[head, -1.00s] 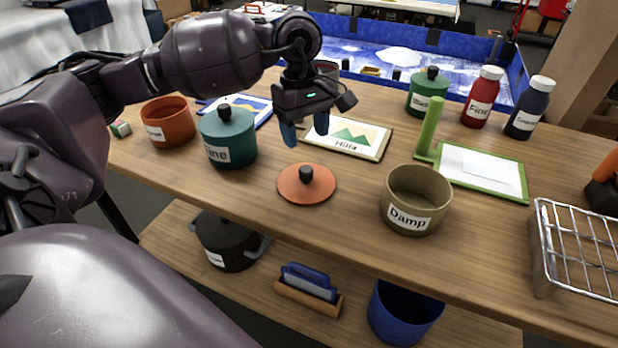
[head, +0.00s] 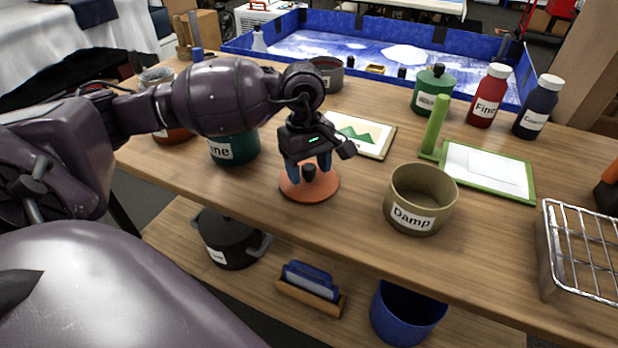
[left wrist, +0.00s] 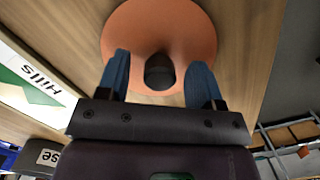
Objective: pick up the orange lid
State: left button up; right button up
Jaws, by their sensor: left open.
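The orange lid (head: 312,189) lies flat on the wooden table, with a dark knob (head: 309,173) standing up at its middle. My left gripper (head: 309,176) is above the lid, pointing down, open, with its blue fingers on either side of the knob. In the left wrist view the orange lid (left wrist: 158,32) fills the top middle, and the knob (left wrist: 159,72) shows between the two fingertips of my left gripper (left wrist: 160,75). I cannot tell whether the fingers touch the lid. My right gripper is not in view.
An olive pot (head: 419,198) labelled "Damp" stands right of the lid. A teal pot (head: 234,148) stands to its left, partly behind my arm. A picture card (head: 365,137) lies behind. A wire rack (head: 580,250) is at far right. Bare table (head: 480,235) lies right of the olive pot.

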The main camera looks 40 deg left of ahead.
pick_arm(q)
jog(key=c, duration=1)
